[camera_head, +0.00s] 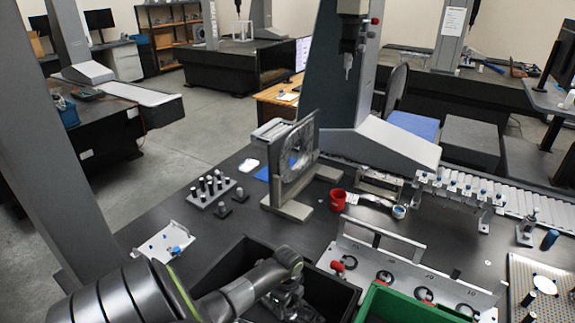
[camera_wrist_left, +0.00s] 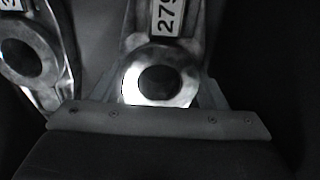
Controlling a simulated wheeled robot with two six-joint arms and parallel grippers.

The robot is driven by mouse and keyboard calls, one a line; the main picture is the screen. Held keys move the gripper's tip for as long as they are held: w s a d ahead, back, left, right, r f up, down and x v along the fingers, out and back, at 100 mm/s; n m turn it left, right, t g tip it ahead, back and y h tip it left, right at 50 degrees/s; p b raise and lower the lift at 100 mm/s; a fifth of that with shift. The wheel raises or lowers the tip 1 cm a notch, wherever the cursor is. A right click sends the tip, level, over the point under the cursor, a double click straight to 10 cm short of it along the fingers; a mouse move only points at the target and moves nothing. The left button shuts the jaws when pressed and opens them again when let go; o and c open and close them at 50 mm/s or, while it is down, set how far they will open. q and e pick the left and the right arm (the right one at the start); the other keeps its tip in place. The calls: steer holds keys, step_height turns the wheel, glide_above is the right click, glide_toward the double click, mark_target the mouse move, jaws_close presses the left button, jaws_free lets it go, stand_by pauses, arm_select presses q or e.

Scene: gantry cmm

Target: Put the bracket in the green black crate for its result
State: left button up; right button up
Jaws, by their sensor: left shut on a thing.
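A metal bracket with a round eye and a white label reading about "279" (camera_wrist_left: 160,58) is between the fingers of my left gripper (camera_wrist_left: 160,95) in the left wrist view. My left gripper is shut on it. In the head view my left gripper (camera_head: 284,298) is down inside a black crate (camera_head: 345,294), and my arm hides much of it. A second labelled metal bracket (camera_wrist_left: 32,62) lies beside the held one. A green crate (camera_head: 408,308) stands to the right of the black crate, cut off by the bottom edge. My right gripper is not in view.
A pale fixture rail with round holes (camera_head: 405,268) stands behind the crates. A red cup (camera_head: 337,200) and an upright framed plate (camera_head: 296,160) stand farther back. A block of pins (camera_head: 211,189) and a white tray (camera_head: 164,242) are at left.

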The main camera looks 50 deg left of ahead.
arm_select(q)
steer(key=shift+f, duration=0.35)
steer(key=o, duration=1.4)
steer(key=shift+r, duration=0.1)
steer(key=shift+o, duration=0.2)
step_height(320, 180, up, 17)
steer(key=p, duration=1.3)
steer(key=shift+r, duration=0.15)
steer(key=shift+s, duration=0.1)
